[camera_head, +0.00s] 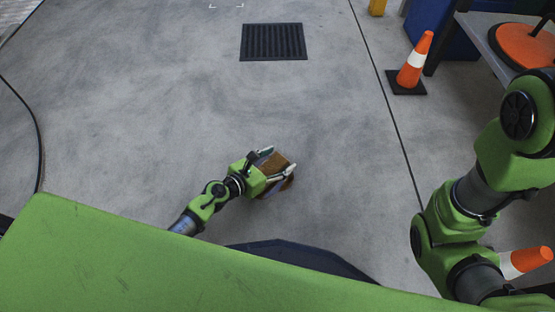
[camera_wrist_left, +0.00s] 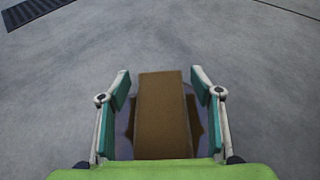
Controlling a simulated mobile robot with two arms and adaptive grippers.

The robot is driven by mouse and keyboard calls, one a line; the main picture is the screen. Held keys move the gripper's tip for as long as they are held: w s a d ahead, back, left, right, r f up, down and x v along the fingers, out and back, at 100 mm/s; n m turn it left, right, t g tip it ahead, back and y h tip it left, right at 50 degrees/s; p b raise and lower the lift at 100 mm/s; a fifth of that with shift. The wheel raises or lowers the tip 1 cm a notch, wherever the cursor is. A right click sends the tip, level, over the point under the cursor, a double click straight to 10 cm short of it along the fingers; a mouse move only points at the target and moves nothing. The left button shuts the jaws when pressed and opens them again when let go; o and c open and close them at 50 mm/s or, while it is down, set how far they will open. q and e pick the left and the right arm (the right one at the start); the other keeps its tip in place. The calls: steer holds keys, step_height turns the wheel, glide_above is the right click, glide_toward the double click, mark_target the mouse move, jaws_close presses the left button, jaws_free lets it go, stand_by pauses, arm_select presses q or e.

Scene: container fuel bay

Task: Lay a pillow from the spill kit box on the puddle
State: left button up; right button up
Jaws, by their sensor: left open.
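A brown, flat rectangular pillow (camera_head: 276,163) is at the low middle of the head view, at my left gripper (camera_head: 280,159). In the left wrist view the pillow (camera_wrist_left: 163,115) lies lengthwise between the two fingers of this gripper (camera_wrist_left: 160,70). The fingers are open, with a gap on each side of the pillow. A dark, shiny puddle (camera_wrist_left: 122,135) shows beside the pillow, which appears to lie on it. The pillow's near end is hidden by the gripper body. I cannot make out the spill kit box. My right gripper is out of view.
A black floor grate (camera_head: 273,42) lies ahead on the grey floor. An orange cone (camera_head: 415,62) stands at the upper right, beside a shelf with an orange disc (camera_head: 527,45). Another cone (camera_head: 524,262) is at the lower right. The floor between pillow and grate is clear.

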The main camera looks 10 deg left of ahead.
arm_select(q)
steer(key=shift+r, duration=0.25)
steer(key=p+v, duration=0.3)
steer(key=v, duration=0.9)
steer(key=shift+f, duration=0.15)
